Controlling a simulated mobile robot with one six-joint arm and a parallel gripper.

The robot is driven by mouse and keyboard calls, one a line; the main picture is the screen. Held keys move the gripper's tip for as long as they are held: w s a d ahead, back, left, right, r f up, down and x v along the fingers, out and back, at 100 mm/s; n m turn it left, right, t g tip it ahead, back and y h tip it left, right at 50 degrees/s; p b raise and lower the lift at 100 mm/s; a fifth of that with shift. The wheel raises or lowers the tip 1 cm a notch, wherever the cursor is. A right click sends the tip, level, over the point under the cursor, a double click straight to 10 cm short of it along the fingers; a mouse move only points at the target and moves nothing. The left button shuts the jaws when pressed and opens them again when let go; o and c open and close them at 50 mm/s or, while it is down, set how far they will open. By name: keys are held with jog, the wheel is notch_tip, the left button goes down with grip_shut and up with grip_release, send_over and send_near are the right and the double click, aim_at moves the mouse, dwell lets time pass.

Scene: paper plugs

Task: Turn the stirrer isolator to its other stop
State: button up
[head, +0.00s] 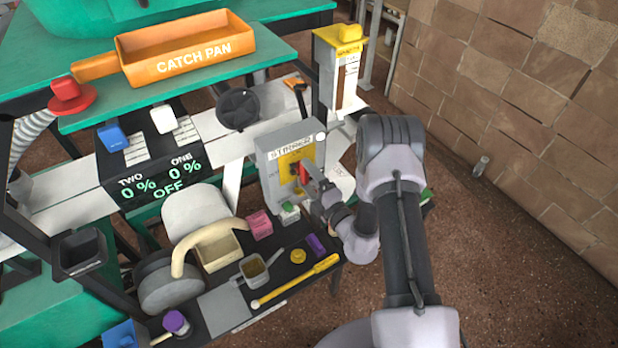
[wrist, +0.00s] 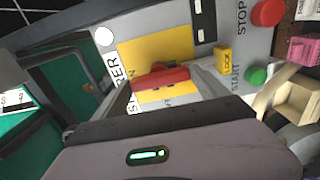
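The stirrer isolator (head: 264,160) is a grey box with a yellow plate and a red handle (head: 304,174), standing at the right end of the bench. In the wrist view the red handle (wrist: 160,77) lies across the yellow plate (wrist: 150,50), and the lettering is turned sideways and partly covered. My gripper (head: 316,180) is at the front of the isolator, right by the red handle. In the wrist view a grey finger shows beside the handle's right end.
Beside the handle in the wrist view are a yellow lock tab (wrist: 223,60), a green start button (wrist: 257,76) and a red stop button (wrist: 268,12). A pink block (head: 260,225) and a yellow bar (head: 295,281) lie on the lower shelf. A yellow-topped post (head: 340,38) stands behind.

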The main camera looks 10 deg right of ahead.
jog(key=shift+o, duration=1.1)
jog(key=v, duration=1.7)
jog(key=shift+s, duration=0.2)
jog(key=shift+r, duration=0.1)
